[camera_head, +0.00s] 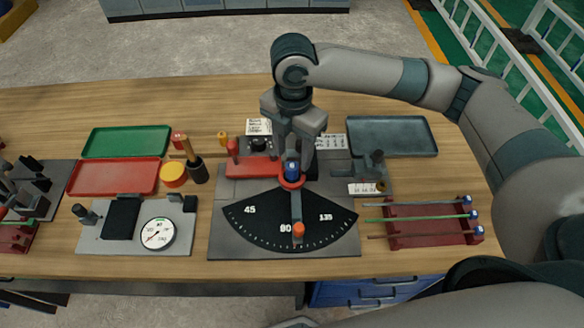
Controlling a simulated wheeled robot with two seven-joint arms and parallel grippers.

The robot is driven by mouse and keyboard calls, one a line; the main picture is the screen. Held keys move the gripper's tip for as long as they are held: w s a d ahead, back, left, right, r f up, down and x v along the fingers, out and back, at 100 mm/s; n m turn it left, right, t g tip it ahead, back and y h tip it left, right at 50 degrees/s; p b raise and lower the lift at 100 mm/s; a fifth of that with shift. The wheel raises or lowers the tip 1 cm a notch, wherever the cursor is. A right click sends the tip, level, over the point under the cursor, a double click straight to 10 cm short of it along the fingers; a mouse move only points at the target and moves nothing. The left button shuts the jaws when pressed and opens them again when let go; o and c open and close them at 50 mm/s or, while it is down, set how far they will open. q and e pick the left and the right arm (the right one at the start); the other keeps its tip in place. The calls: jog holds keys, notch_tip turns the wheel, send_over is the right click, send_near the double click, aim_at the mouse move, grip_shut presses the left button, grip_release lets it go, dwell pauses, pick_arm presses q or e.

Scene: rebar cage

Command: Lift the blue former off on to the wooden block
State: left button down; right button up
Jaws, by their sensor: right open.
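The blue former (292,168) stands upright on the red pivot of the bending plate, above the black angle dial (250,210). My right gripper (294,160) points down over it with its fingers on either side; the jaws are open. Whether the fingers touch the former cannot be told. The wooden block is not clearly seen; a small brown piece (186,147) behind the yellow disc may be a brush or handle. My left gripper is not in view.
A red clamp block (250,167) sits close left of the former. An orange-tipped lever (298,229) lies across the dial. A rack with rods (425,222) is at right. Green (127,141), red (112,177) and dark (392,136) trays stand around.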

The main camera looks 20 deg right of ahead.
aim_at(292, 166)
jog(key=shift+f+p, duration=0.5)
jog(key=shift+f, duration=0.05)
notch_tip(292, 166, down, 3)
jog(key=shift+a+f+p, duration=0.1)
jog(key=shift+p, duration=0.5)
jog(key=shift+f, duration=0.45)
grip_shut()
